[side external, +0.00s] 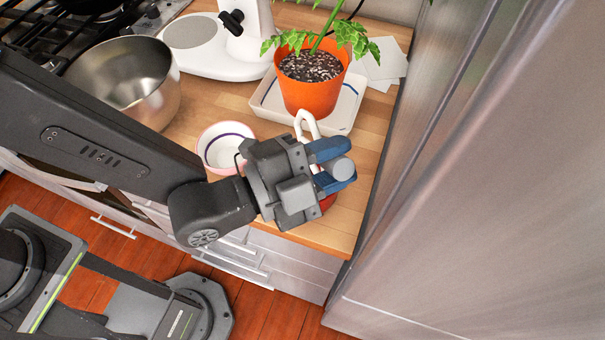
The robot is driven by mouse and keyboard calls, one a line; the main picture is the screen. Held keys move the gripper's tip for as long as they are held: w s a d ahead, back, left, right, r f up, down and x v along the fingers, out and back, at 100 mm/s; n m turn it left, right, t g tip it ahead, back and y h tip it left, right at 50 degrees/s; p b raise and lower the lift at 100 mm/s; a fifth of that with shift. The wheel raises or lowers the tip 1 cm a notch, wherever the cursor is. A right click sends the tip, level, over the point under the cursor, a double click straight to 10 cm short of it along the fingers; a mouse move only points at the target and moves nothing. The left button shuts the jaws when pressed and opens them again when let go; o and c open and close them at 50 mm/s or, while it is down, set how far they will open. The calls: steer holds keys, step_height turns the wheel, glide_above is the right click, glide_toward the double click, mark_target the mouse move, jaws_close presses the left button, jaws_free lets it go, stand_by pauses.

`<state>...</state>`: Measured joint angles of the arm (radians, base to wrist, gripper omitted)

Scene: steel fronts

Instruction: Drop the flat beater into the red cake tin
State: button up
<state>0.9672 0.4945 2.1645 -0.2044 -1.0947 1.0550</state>
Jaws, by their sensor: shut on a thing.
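My gripper (341,166), with blue fingers, is shut on the flat beater (307,124). The beater's white looped frame sticks out past the upper finger, and a grey round end shows between the fingertips. The rest of the beater is hidden by the gripper. The red cake tin (327,204) shows only as a small red patch below the fingers, near the front right of the counter. My gripper covers most of the tin. The beater is above the counter, but its height over the tin cannot be told.
A white bowl with a pink outside (209,139) stands left of my gripper. An orange plant pot (312,96) sits in a white tray (263,100) behind it. A steel bowl (160,100) and white mixer (215,62) stand at back left. A tall steel front (500,200) bounds the right.

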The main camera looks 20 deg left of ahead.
steer(key=shift+f, duration=0.45)
steer(key=o, duration=1)
steer(key=v, duration=0.7)
steer(key=shift+s+a, duration=0.2)
